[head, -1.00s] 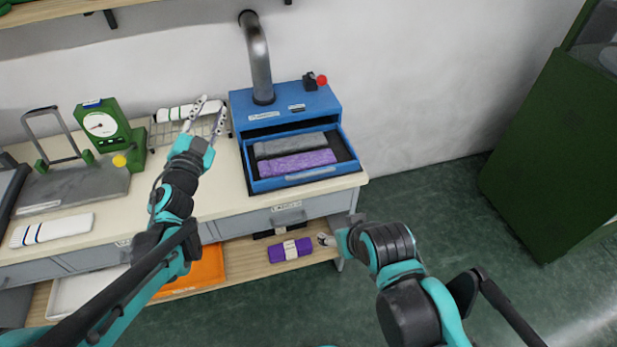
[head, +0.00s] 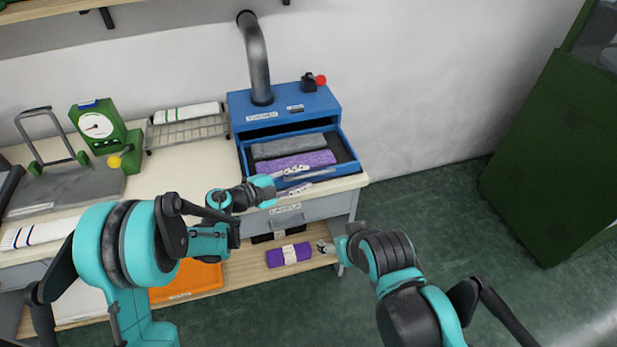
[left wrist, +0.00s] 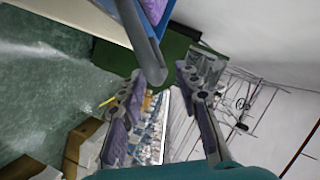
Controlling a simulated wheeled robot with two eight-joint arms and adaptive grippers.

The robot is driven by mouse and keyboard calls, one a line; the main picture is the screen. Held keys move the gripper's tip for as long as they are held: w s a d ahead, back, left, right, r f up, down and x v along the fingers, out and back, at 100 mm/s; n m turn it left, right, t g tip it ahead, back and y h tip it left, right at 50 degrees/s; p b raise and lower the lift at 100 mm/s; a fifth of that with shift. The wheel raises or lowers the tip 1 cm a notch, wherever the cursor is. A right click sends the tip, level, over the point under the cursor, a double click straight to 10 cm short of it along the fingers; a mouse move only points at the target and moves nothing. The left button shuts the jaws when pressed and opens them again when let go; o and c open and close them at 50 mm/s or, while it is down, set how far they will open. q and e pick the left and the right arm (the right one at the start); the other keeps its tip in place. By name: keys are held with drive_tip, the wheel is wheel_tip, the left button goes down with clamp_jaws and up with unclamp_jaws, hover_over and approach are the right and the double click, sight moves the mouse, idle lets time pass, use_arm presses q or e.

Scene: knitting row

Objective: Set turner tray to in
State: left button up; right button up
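The blue turner box (head: 285,106) stands on the bench against the wall. Its blue tray (head: 347,155) is slid out at the front and holds a grey knitted piece (head: 290,146) and a purple one (head: 304,160). My left gripper (head: 293,181) is at the tray's front, its two fingers spread, one higher and one lower, by the grey front handle. In the left wrist view, the grey handle bar (left wrist: 150,62) reaches toward the gap between the open fingers (left wrist: 165,105); I cannot tell if they touch. My right gripper (head: 325,247) is low by the shelf, its fingers too small to read.
A wire rack (head: 188,133) with a white folded piece and a green dial device (head: 100,126) stand left on the bench. A purple roll (head: 289,254) and an orange tray (head: 190,284) lie on the lower shelf. A green cabinet (head: 560,160) stands right, with open floor before it.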

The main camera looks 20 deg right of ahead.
use_arm(q)
drive_tip(key=shift+x, duration=1.45)
clamp_jaws()
